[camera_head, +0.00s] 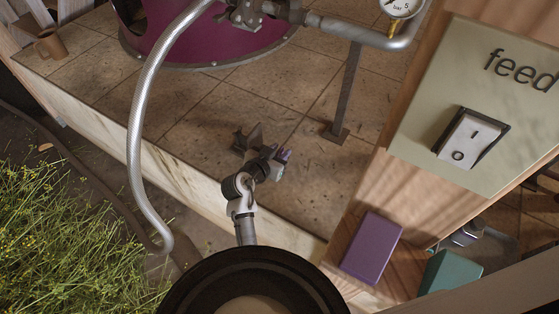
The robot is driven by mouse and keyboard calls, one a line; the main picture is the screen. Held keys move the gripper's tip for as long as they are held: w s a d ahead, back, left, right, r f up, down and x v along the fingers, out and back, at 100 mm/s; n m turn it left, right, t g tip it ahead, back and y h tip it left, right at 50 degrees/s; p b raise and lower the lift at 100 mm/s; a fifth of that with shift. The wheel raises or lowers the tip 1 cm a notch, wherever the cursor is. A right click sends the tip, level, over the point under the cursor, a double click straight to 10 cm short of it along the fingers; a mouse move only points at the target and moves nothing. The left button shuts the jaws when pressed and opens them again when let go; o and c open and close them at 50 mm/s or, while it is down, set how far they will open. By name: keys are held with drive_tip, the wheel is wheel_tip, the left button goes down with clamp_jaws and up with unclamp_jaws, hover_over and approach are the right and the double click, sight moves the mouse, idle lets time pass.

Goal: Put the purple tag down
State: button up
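My gripper (262,150) is small and dark in the middle of the view, over the tiled floor near its pale front edge. A small purple patch (284,155) shows at the right side of its fingers. It may be part of the purple tag, but it is too small to be sure, and I cannot tell whether the fingers are closed on it. A larger purple rectangular block (372,248) sits on the wooden ledge at the lower right, apart from my gripper.
A teal block (450,272) is right of the purple block. A "feed" panel (510,85) with a rocker switch (470,138) is at the right. A silver hose (141,130) curves down on the left.

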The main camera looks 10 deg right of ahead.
drive_tip(key=shift+x, duration=1.2)
clamp_jaws()
drive_tip(key=shift+r, duration=0.15)
